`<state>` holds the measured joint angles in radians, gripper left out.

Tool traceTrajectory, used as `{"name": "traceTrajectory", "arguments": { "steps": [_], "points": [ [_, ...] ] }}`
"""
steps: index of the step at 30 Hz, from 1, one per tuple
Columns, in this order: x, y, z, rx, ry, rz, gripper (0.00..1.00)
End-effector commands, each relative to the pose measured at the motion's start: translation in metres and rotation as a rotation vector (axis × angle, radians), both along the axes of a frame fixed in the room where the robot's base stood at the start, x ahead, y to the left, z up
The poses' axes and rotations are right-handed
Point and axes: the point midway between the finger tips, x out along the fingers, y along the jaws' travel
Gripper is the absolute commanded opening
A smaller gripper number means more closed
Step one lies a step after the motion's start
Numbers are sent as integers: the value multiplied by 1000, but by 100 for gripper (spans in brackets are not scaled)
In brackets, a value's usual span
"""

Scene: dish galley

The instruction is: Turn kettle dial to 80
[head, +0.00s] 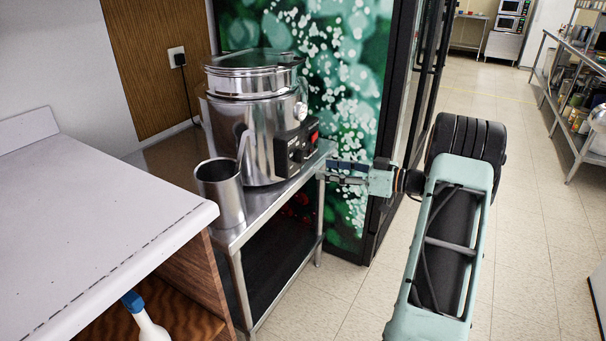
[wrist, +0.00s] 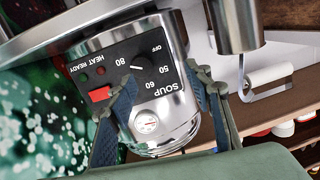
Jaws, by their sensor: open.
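The soup kettle (head: 262,125) is a shiny steel pot on a steel stand in the head view. Its black control panel (head: 296,148) faces my gripper (head: 338,173), which is at the stand's right edge, apart from the panel. In the wrist view the panel appears upside down with the dial (wrist: 138,66), marked OFF, 50, 60 and 80. A short white mark on the dial lies close to the 80; the knob's black outline is hard to make out. My gripper shows in the wrist view (wrist: 165,93) with fingers spread and nothing between them.
A red switch (wrist: 100,94) and two small lamps sit beside the dial, and a round gauge (wrist: 147,122) is on the kettle body. A steel cylinder (head: 222,190) stands in front of the kettle. A white counter (head: 90,210) is at left; open floor at right.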

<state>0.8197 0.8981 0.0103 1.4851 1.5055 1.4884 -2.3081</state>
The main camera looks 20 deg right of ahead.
Motion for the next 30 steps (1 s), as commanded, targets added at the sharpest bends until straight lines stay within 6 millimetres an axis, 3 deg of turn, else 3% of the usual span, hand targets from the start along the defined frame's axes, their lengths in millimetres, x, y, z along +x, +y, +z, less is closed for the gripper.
{"name": "traceTrajectory", "arguments": {
  "steps": [1,3,7,21,30],
  "points": [
    [-1,-17,-8,8,-44,-33,46],
    [-2,-31,-8,9,-90,-62,46],
    [0,-39,-6,9,-125,-82,46],
    [62,11,-6,8,-122,-79,46],
    [82,26,-6,7,-121,-82,46]
  ]
}}
